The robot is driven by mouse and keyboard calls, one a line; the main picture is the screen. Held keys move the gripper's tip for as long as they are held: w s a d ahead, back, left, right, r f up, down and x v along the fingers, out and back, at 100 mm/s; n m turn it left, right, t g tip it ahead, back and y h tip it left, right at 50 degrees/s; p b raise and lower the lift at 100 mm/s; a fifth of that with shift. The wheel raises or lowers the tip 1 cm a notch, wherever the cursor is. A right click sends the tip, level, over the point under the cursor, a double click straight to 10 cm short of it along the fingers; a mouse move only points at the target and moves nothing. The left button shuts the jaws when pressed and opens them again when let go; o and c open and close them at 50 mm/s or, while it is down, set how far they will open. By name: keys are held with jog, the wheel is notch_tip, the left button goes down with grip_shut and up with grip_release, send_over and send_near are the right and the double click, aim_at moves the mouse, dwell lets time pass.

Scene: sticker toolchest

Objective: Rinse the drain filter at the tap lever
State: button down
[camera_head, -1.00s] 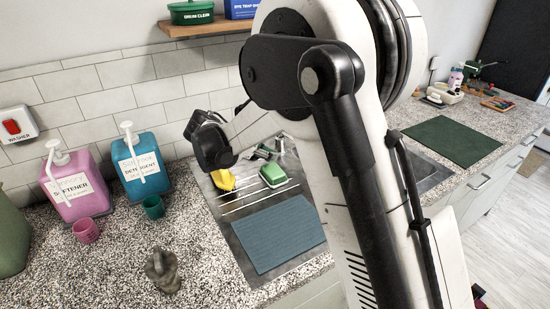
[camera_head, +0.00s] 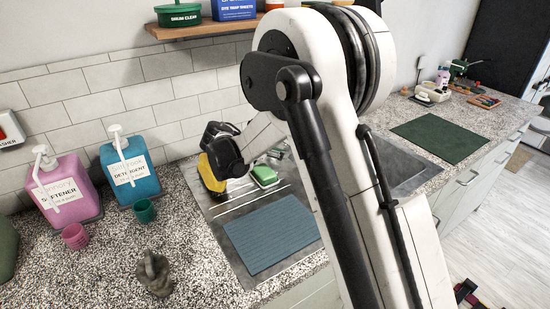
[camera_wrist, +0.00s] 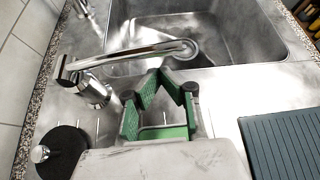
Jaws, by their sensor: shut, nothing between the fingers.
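In the wrist view my gripper (camera_wrist: 175,83) is shut and empty, its green-padded fingers pointing toward the sink (camera_wrist: 235,35). The metal tap (camera_wrist: 130,57) lies just ahead and left of the fingertips, its spout reaching over the basin; I cannot clearly tell its lever from its body. A round metal piece (camera_wrist: 182,48) shows near the spout's end; I cannot tell if it is the drain filter. A black disc with a metal knob (camera_wrist: 62,150) lies at the left. In the head view my arm hides the tap and part of the sink (camera_head: 405,172).
Pink (camera_head: 68,190) and blue (camera_head: 130,172) dispensers stand left. A grey lump (camera_head: 153,272) sits on the counter. A green mat (camera_head: 440,138) lies right.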

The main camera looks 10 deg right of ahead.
jog(key=shift+w+d+r, duration=0.1)
jog(key=shift+w+r, duration=0.05)
jog(key=shift+r, duration=0.75)
jog(key=shift+w+r, duration=0.15)
jog(key=shift+r, duration=0.55)
jog(key=shift+f, duration=0.1)
